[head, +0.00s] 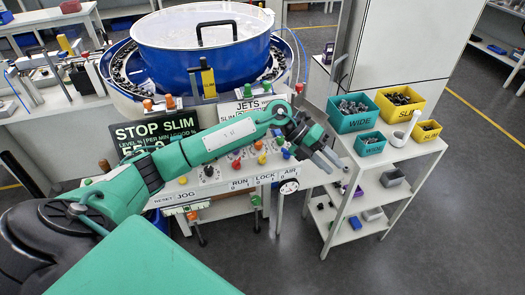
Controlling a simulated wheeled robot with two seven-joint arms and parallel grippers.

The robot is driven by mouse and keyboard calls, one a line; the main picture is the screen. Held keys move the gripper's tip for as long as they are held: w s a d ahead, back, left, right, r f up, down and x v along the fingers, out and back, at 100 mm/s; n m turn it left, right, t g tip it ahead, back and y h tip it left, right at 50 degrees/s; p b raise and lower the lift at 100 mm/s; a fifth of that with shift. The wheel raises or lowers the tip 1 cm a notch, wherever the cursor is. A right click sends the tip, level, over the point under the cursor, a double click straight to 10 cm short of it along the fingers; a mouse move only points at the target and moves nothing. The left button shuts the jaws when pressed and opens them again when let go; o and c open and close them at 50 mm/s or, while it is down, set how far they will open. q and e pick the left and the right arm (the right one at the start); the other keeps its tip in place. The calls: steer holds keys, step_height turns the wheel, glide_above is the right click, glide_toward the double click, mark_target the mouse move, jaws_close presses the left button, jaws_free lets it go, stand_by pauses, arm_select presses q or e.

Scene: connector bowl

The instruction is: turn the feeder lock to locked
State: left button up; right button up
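The feeder's control panel (222,178) is below the bowl, with the labels RUN, LOCK (264,179) and AIR along its front edge. Several coloured knobs and switches stand on it. I cannot tell for sure which one is the feeder lock or how it is set; my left arm crosses above the panel and hides part of it. My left gripper (331,161) is past the panel's right end, pointing down and right. Its two grey fingers look apart with nothing between them, and it touches no knob. My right gripper is not in view.
The blue feeder bowl (205,62) stands behind the panel, with a STOP SLIM display (155,132) at its left. A white shelf cart (384,160) at the right holds teal bins (352,122) and yellow bins (399,112). Grey floor is clear at lower right.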

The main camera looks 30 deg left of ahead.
arm_select(q)
steer(key=a+r+y, duration=0.3)
steer(key=a+y, duration=0.5)
steer(key=a, duration=0.5)
steer(key=g+y, duration=0.1)
steer(key=y, duration=0.3)
glide_toward(262, 155)
steer(key=shift+n, duration=0.3)
step_height(262, 155, down, 8)
steer(key=p, duration=0.3)
steer(key=shift+a+f, duration=0.1)
steer(key=shift+f, duration=0.1)
jaws_close()
